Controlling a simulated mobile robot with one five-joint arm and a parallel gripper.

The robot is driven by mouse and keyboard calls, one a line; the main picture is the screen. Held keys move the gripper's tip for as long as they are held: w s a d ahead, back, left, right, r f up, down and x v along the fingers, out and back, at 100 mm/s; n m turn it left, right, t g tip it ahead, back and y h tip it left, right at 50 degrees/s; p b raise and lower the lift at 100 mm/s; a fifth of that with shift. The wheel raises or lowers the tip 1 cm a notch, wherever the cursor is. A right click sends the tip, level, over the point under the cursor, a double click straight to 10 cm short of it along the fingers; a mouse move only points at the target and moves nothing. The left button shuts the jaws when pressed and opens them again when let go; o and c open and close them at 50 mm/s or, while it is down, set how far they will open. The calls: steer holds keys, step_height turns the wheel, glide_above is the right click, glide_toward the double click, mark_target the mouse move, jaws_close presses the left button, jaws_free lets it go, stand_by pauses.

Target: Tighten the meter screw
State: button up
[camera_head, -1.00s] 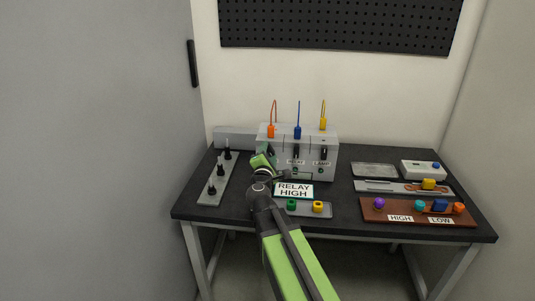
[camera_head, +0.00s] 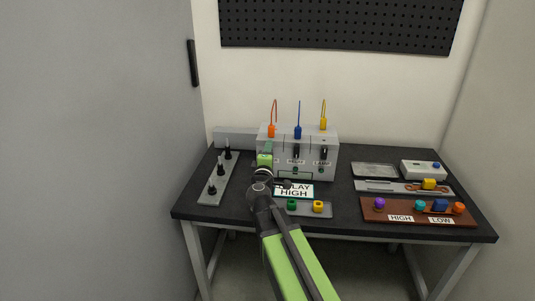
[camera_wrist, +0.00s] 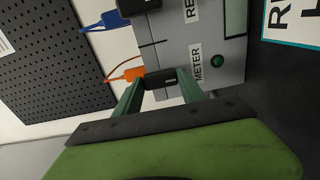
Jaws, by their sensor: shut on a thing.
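The grey box (camera_head: 325,168) stands at the back of the table. In the wrist view its METER label (camera_wrist: 197,63) sits beside a black meter screw knob (camera_wrist: 160,78). My gripper (camera_wrist: 161,84) has its two green fingers on either side of this knob and is shut on it. In the head view my gripper (camera_head: 265,160) is at the left of the box's front, and it hides the meter screw there. Two more black screws, the relay screw (camera_head: 296,151) and the lamp screw (camera_head: 323,152), show on the front.
Orange (camera_head: 271,131), blue (camera_head: 298,132) and yellow (camera_head: 323,124) plugs stand in the box's top. A RELAY HIGH sign (camera_head: 300,191) is in front. A grey rack (camera_head: 208,196) with black pegs is at left; a brown tray (camera_head: 372,213) is at right.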

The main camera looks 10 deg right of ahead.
steer(key=shift+w+a, duration=0.1)
steer(key=shift+a, duration=0.05)
steer(key=o, duration=1.4)
steer(key=shift+c, duration=0.2)
